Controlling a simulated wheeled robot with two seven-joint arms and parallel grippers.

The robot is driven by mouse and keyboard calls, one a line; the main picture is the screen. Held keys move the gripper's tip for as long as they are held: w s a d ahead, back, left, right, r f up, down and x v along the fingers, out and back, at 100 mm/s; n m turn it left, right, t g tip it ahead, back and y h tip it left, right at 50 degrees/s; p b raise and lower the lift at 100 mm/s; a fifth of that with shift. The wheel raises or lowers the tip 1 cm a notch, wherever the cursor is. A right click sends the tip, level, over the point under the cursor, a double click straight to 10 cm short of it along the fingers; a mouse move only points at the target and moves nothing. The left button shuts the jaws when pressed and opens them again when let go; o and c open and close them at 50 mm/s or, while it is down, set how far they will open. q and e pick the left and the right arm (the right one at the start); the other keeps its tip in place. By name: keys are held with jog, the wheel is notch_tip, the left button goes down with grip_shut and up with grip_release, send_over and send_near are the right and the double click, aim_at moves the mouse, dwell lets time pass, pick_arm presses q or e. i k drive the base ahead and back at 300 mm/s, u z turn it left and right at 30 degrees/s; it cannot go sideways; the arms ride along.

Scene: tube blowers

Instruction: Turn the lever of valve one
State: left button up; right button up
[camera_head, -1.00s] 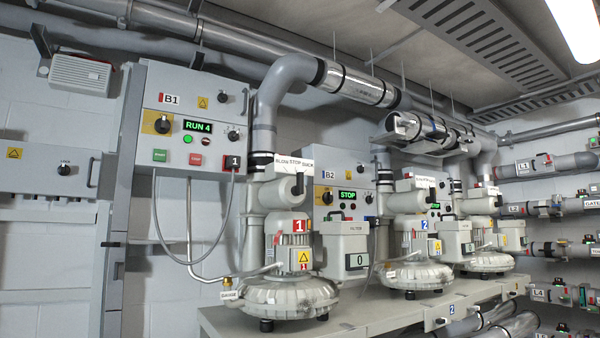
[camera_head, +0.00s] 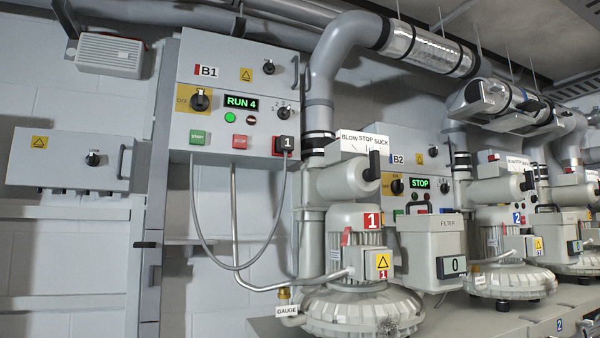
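Valve one (camera_head: 345,183) is the grey body on top of blower 1, below a white plate (camera_head: 364,142) marked BLOW, STOP, SUCK. Its black-handled lever (camera_head: 374,162) stands upright at the valve's right side, near the SUCK end of the plate. Blower 1 (camera_head: 350,305) sits below, with a red "1" tag on its motor (camera_head: 352,235). Control box B1 (camera_head: 235,110) above left shows RUN 4 with a green light. Neither of my grippers is in view.
A filter box (camera_head: 432,245) stands right of blower 1. Box B2 (camera_head: 412,185), showing STOP, is behind it. Blower 2 (camera_head: 502,275) is further right on the bench (camera_head: 262,328). A cable (camera_head: 196,230) hangs below B1. A grey pipe (camera_head: 322,75) rises behind the valve.

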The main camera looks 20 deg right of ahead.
aim_at(372, 174)
jog(key=z, duration=0.15)
jog(key=i, duration=1)
jog(key=z, duration=0.95)
jog(key=i, duration=0.25)
jog(key=z, duration=0.1)
